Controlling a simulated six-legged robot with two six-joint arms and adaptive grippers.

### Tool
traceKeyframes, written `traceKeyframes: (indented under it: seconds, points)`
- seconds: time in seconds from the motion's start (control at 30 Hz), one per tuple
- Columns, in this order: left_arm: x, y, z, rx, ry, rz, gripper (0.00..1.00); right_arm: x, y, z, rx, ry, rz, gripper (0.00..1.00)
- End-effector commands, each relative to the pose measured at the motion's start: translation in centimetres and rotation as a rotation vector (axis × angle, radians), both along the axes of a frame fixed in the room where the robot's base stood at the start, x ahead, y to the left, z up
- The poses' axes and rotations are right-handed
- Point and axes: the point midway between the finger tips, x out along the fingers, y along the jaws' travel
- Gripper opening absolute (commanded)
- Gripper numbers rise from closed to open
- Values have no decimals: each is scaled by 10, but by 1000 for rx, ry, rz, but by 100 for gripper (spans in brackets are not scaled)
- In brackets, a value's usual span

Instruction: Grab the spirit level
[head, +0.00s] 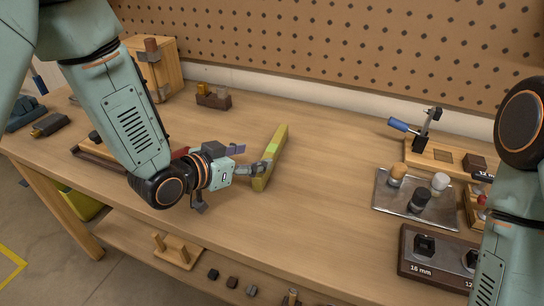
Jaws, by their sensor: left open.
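The spirit level (275,150) is a long olive-yellow bar with a brighter green patch near its middle. It lies on the wooden workbench, slanting from lower left to upper right, near the middle of the head view. My left gripper (256,168) is at the near half of the level, coming from its left side. Its jaws are open, and a finger overlaps the level's near part in the picture. I cannot tell whether it touches. My right arm shows at the right edge, but its gripper is out of the picture.
A metal tray (381,208) with several small knobs, a dark board (408,262) and a wooden block with a blue-handled clamp (424,128) stand at the right. A small brown holder (213,97) stands at the back. The bench (331,150) right of the level is clear.

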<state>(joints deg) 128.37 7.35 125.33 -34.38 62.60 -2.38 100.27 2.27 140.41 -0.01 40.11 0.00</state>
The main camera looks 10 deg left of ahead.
Motion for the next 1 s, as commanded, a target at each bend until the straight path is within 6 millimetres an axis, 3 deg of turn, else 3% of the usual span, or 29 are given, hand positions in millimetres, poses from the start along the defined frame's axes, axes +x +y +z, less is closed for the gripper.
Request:
traceKeyframes:
  seconds: [0.5, 0.8, 1.0]
  points:
    - [54, -24, -24, 2, 0, -4, 64, 0, 0, -7, 0, -1, 0, 40]
    - [60, -27, -25, 0, 0, -1, 64, 0, 0, -7, 0, -1, 0, 40]
    - [60, -27, -24, 0, 0, -1, 49, 0, 0, -7, 0, -1, 0, 40]
